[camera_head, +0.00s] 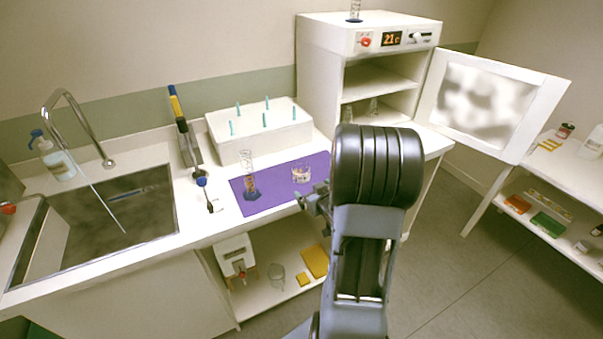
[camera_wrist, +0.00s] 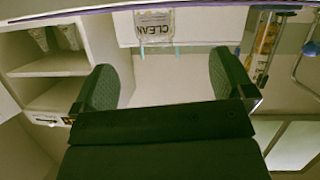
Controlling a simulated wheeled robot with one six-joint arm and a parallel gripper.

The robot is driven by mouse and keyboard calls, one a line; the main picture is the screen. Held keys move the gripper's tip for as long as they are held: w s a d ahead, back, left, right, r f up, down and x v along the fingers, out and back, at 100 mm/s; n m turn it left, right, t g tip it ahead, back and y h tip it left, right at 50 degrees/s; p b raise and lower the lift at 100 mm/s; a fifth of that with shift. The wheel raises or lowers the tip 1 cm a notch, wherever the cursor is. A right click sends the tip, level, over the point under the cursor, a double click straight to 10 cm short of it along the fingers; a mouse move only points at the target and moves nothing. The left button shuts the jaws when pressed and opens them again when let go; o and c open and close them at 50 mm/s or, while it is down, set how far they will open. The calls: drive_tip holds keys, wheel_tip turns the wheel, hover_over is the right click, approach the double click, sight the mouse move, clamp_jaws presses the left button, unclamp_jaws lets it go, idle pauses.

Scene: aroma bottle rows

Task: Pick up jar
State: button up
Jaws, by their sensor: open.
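The jar (camera_head: 302,172) is a small clear glass vessel with a paper label. It stands upright on the purple mat (camera_head: 270,197), near its right side. My gripper (camera_head: 312,199) is just in front of the jar, at the mat's near edge, and partly hidden by my arm. In the wrist view, which looks upside down, the jar (camera_wrist: 154,28) shows its "CLEAN" label near the top. It appears ahead of the two spread fingers of my gripper (camera_wrist: 165,78), with nothing between them.
A glass cylinder on a blue base (camera_head: 248,178) stands left of the jar. A white rack with teal pegs (camera_head: 262,148) is behind. The sink (camera_head: 95,225) lies left. An oven (camera_head: 365,60) stands at right with its door (camera_head: 485,108) open. Bare mat lies between cylinder and jar.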

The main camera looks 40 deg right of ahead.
sight(305, 178)
drive_tip(key=w+d+t, duration=0.1)
drive_tip(key=w, duration=0.1)
drive_tip(key=w+d+f+p, duration=0.1)
drive_tip(key=w, duration=0.1)
drive_tip(key=w+d+f+t, duration=0.1)
drive_tip(key=shift+w+f+m+t+y, duration=0.2)
drive_tip(key=shift+w+m+t+y, duration=0.1)
drive_tip(key=shift+w, duration=0.1)
drive_tip(key=shift+p+x, duration=1.05)
drive_tip(key=shift+x, duration=1.7)
drive_tip(key=shift+r, duration=0.1)
drive_tip(key=c, duration=1)
